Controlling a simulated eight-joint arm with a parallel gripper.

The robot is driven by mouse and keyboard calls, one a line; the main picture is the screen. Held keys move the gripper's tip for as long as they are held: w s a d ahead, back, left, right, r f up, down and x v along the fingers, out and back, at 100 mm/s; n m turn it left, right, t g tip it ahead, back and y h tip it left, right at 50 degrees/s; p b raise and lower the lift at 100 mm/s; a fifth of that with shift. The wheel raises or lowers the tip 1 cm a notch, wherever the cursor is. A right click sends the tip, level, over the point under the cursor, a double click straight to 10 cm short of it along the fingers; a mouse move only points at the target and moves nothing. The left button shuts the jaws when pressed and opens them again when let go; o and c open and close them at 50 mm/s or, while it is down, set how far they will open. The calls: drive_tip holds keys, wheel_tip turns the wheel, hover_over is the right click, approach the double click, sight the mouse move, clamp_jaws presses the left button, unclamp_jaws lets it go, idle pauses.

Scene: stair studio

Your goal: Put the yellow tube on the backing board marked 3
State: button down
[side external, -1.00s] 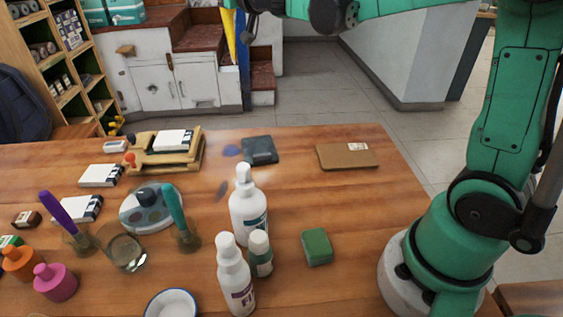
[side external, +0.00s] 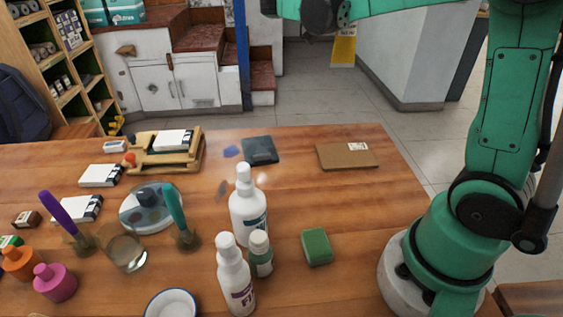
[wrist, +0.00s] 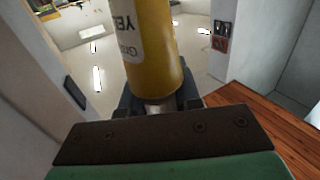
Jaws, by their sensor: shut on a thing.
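The yellow tube (side external: 344,50) hangs at the top of the side view, high above and beyond the table's far edge. In the wrist view the yellow tube (wrist: 158,60) fills the top middle, with upside-down lettering on a white label. My gripper (wrist: 160,102) is shut around its near end. In the side view the jaws are largely cut off by the top edge. A flat brown board (side external: 345,157) with a small white label lies on the right part of the table; I cannot read its mark. The tube is well apart from it.
A dark flat pad (side external: 260,150) lies left of the board. A wooden rack (side external: 165,150) is at the left. The table around the board is clear.

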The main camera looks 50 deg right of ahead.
wheel_tip(320, 180, down, 19)
drive_tip(key=shift+f, duration=0.15)
idle(0.5)
drive_tip(key=c, duration=0.6)
unclamp_jaws()
drive_tip(key=shift+f, duration=0.1)
